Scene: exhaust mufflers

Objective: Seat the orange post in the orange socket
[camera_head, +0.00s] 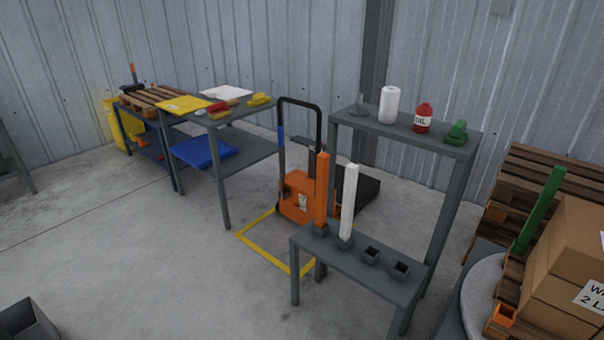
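An orange post (321,192) stands upright in a grey socket at the left end of a low grey bench (365,275). A white post (348,203) stands beside it, leaning slightly, in the adjacent grey socket. To the right are two empty grey sockets (371,256). An orange socket (503,315) with an open top is at the lower right, by a round pale surface (482,300) and cardboard boxes. A green post (540,209) stands tilted further back there; its base is hard to make out. Neither of my grippers is in view.
A tall grey shelf (400,131) behind the bench holds a paper roll (389,104), a red oil bottle (423,118) and a green object (457,132). An orange pallet jack (296,195) stands behind. Cardboard boxes (565,270) crowd the right.

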